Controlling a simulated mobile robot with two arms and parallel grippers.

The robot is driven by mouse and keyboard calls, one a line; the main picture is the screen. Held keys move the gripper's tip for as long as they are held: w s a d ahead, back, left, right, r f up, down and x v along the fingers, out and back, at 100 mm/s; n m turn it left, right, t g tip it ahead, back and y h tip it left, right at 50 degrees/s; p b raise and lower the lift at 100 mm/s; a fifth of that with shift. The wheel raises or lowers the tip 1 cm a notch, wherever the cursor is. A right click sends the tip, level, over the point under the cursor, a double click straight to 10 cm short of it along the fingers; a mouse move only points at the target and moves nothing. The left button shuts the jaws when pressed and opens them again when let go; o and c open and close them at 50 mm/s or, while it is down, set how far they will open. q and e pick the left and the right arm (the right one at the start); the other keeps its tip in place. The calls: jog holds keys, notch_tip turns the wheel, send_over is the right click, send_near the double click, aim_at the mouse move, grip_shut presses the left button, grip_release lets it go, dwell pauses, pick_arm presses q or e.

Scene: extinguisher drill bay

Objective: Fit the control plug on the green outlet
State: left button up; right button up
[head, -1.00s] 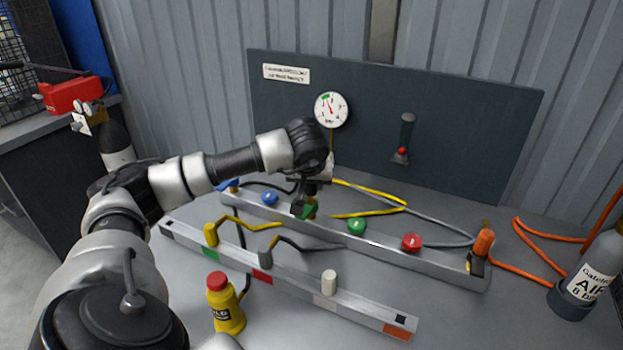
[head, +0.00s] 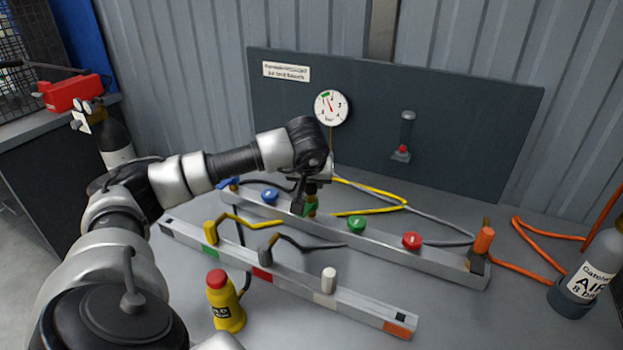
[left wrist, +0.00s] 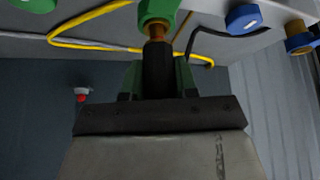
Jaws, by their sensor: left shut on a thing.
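The green outlet (head: 309,211) stands on the back rail, between the blue and green knobs. In the left wrist view it is a green collar (left wrist: 155,10) with a brass stub. My left gripper (head: 312,193) is directly above it, pointing down. In the left wrist view the gripper (left wrist: 158,85) is shut on a black cylindrical plug (left wrist: 158,65), apparently the control plug. The plug is in line with the brass stub and meets it. I cannot tell how far it is seated. The gripper mostly hides the plug in the head view. My right gripper is not in view.
The back rail (head: 450,266) also carries a blue knob (head: 270,197), a green knob (head: 356,223) and a red knob (head: 411,240). The front rail (head: 365,312) holds yellow, grey and white plugs. A yellow bottle (head: 226,305) stands in front. Hoses lie around the rails.

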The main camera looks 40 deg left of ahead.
pick_arm(q)
jog(key=shift+f+b, duration=0.65)
jog(key=shift+f, duration=0.2)
dwell(0.4)
jog(key=o, duration=1)
jog(key=shift+r, duration=0.1)
